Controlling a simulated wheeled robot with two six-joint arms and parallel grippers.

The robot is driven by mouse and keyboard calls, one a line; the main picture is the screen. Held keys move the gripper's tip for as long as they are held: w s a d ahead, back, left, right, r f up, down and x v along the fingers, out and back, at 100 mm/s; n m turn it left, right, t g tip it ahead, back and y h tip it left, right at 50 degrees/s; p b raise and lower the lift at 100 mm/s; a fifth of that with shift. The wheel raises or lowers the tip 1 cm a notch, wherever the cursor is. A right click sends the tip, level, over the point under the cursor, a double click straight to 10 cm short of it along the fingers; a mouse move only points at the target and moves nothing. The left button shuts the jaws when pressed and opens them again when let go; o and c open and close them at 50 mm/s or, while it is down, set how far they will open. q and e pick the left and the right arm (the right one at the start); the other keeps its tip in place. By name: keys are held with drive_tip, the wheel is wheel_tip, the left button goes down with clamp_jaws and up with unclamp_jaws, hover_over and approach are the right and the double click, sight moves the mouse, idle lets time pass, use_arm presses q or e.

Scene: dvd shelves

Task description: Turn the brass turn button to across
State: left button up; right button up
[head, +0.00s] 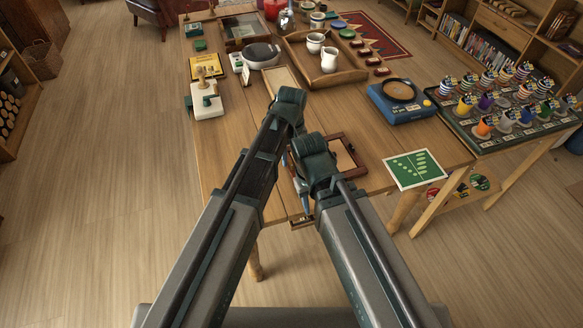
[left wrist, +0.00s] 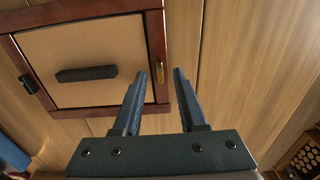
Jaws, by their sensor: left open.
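The brass turn button (left wrist: 160,72) is a small bar on the right side of a dark red-brown wooden frame in the left wrist view. It lies lengthwise along that side. The frame (left wrist: 85,10) surrounds a tan panel (left wrist: 112,42) with a black bar handle (left wrist: 86,74). My left gripper (left wrist: 161,76) is open, its blue fingers on either side of the button in the picture; I cannot tell whether they touch it. In the head view the framed panel (head: 346,156) shows partly behind my arms, and the button is hidden. My right gripper is mostly hidden behind its arm.
A wooden tray (head: 348,78) with white jugs stands farther back. A blue device (head: 400,103) and a green-and-white card (head: 415,169) are right of the panel. A white device (head: 207,103) is at left. Bare tabletop (head: 235,145) lies left of my arms.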

use_arm(q)
drive_tip(key=shift+f+b, duration=0.35)
drive_tip(key=shift+f, duration=0.45)
clamp_jaws()
